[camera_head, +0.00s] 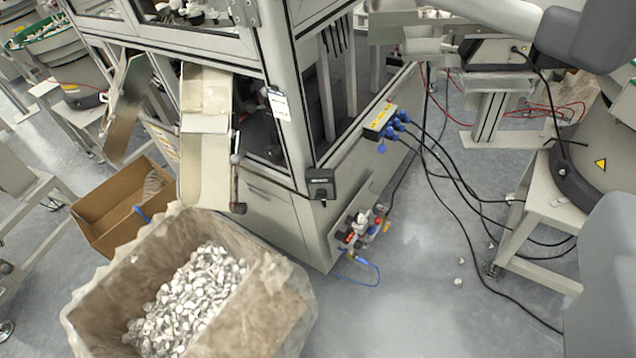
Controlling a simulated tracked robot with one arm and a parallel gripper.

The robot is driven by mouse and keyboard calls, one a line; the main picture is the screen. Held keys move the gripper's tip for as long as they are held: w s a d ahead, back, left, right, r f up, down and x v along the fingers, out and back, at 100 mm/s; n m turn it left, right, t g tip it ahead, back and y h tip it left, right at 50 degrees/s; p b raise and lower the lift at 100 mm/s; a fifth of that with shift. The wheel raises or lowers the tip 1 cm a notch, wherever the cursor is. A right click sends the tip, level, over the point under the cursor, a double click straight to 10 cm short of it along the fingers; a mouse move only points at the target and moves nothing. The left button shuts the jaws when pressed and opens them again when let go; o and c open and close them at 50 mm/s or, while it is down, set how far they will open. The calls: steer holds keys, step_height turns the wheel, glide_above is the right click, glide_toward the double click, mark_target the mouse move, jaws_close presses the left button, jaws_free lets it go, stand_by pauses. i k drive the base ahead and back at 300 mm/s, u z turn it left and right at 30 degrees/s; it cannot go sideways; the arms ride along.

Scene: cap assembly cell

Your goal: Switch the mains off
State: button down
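A small dark box (320,183) is fixed to the lower front corner of the machine frame. It looks like a switch housing, but its knob and setting are too small to read. A yellow socket box (381,118) with several blue plugs is mounted on the machine's right side, and black cables run from it to the right. I cannot make out my gripper or its fingertips in this view. Nothing is seen touching the dark box.
An open crate (285,312) lined with plastic, full of metal caps, stands in front of the machine. A cardboard box (112,208) is behind it. A valve unit (360,229) with a blue hose sits low. Cables cross the floor (410,310) at right.

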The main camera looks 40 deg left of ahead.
mark_target(321, 193)
steer(key=z, duration=0.85)
steer(key=k, duration=1.15)
steer(key=u, duration=0.85)
steer(key=i, duration=1)
steer(key=z, duration=0.05)
